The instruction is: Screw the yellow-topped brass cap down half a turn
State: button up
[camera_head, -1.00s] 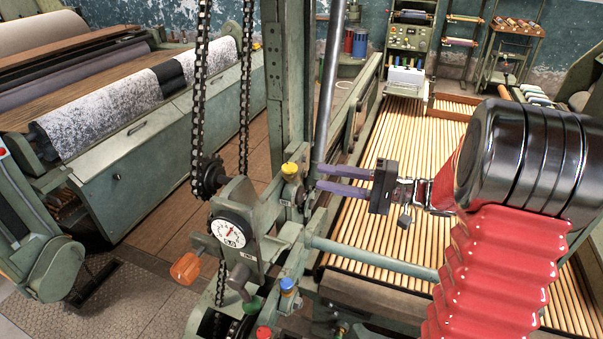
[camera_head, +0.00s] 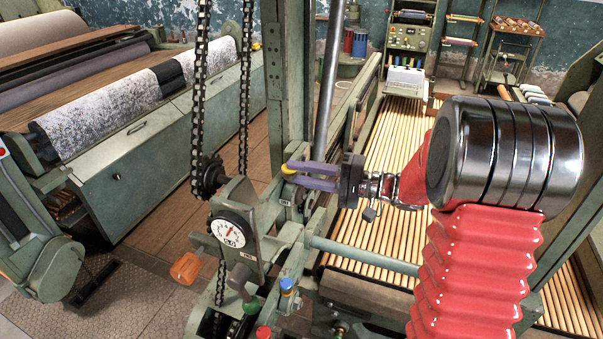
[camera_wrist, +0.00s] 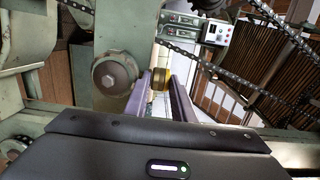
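The yellow-topped brass cap (camera_head: 291,166) sits at the top of the green frame, left of centre in the head view, partly hidden by my fingers. My gripper (camera_head: 287,174) reaches it from the right, with one purple finger on its far side and one on its near side. In the wrist view the cap (camera_wrist: 161,78) shows between the ends of the two purple fingers (camera_wrist: 161,84). The fingers stand apart as before; whether they touch the cap is too small to tell.
A white dial (camera_head: 229,230) and an orange handle (camera_head: 186,267) stand to the lower left. A blue-topped cap (camera_head: 287,284) and a red-topped one (camera_head: 263,332) are nearer. A hanging chain (camera_head: 199,100) and a green post (camera_head: 287,70) rise close by.

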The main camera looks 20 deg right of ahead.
grip_shut()
jog(key=shift+s+a+f+m+t+h, duration=0.15)
jog(key=shift+m+t+h, duration=0.2)
jog(key=shift+t, duration=0.25)
jog(key=shift+s+a+m+t+h, duration=0.1)
jog(key=shift+s+m+t+h, duration=0.05)
jog(key=shift+m+t+h, duration=0.55)
jog(key=shift+s+a+m+t+h, duration=0.1)
jog(key=shift+s+m+t+h, duration=0.05)
jog(key=shift+m+t+h, duration=0.5)
jog(key=shift+s+a+f+m+t+h, duration=0.1)
jog(key=shift+a+m+t+h, duration=0.1)
jog(key=shift+m+t+h, duration=0.85)
jog(key=shift+s+a+m+t+h, duration=0.15)
jog(key=shift+m+t+h, duration=0.35)
jog(key=shift+m+h, duration=0.6)
jog(key=shift+h, duration=0.65)
jog(key=shift+o, duration=1.1)
grip_release()
jog(key=shift+t, duration=0.3)
